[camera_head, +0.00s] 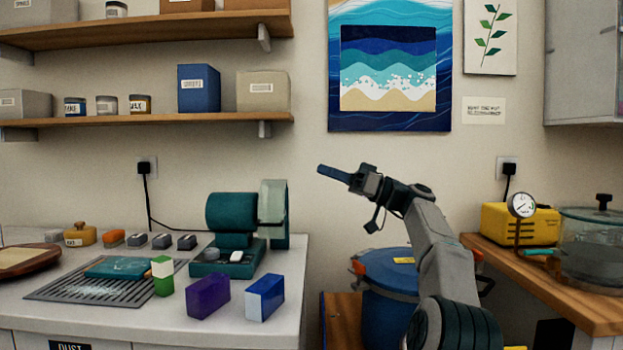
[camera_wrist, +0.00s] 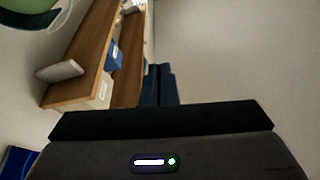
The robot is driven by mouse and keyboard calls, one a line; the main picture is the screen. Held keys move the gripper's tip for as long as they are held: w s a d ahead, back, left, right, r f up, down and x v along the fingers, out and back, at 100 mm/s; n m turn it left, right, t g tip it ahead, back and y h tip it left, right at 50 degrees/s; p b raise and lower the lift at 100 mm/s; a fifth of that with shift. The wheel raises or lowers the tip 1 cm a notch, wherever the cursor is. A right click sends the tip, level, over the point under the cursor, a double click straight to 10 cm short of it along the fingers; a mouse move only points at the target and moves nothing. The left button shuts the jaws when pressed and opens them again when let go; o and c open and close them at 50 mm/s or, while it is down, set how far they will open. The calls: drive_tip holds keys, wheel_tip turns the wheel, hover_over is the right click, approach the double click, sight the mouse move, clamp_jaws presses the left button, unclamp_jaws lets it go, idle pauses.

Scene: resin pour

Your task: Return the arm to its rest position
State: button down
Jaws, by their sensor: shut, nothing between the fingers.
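My gripper (camera_head: 334,174) is raised in front of the wall in the head view, pointing left and slightly up. My arm (camera_head: 436,240) rises from the lower right and bends toward the gripper. The fingers are together with nothing between them. In the wrist view the fingers of my gripper (camera_wrist: 158,84) show at the middle, close together, with the wall and shelves beyond. The gripper touches nothing that I can see.
A counter (camera_head: 120,318) at left holds a green machine (camera_head: 232,212), a grille (camera_head: 105,290) and several blocks. A blue barrel (camera_head: 385,300) stands behind my arm. A wooden bench (camera_head: 560,285) at right carries a yellow pump (camera_head: 530,230) and a glass chamber (camera_head: 598,245). Shelves (camera_head: 150,122) hang upper left.

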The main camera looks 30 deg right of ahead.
drive_tip(key=w+a+m+g+h+p, duration=0.3)
drive_tip(key=a+p, duration=0.4)
drive_tip(key=a, duration=0.8)
drive_tip(key=s+a+f+m+g+h+p, duration=0.1)
drive_tip(key=s+a+f+m+h+p, duration=0.15)
drive_tip(key=a, duration=0.25)
drive_tip(key=s+a+f+m+g+h+p, duration=0.1)
drive_tip(key=s+a+f+h+p, duration=0.1)
drive_tip(key=a+h+p, duration=0.15)
drive_tip(key=s+f+m+g+h+p, duration=0.1)
drive_tip(key=s+f+h+p, duration=0.1)
drive_tip(key=s+p, duration=0.3)
drive_tip(key=s+f+m+g+h+p, duration=0.1)
drive_tip(key=s+f+h+p, duration=0.2)
drive_tip(key=s, duration=1.1)
drive_tip(key=s+f+m+g+h+p, duration=0.1)
drive_tip(key=s+h+p, duration=0.3)
drive_tip(key=s+p, duration=0.4)
drive_tip(key=shift+s+d+f+h, duration=0.15)
drive_tip(key=shift+s+f+h, duration=0.15)
drive_tip(key=shift+s+f, duration=0.7)
drive_tip(key=shift+r, duration=0.1)
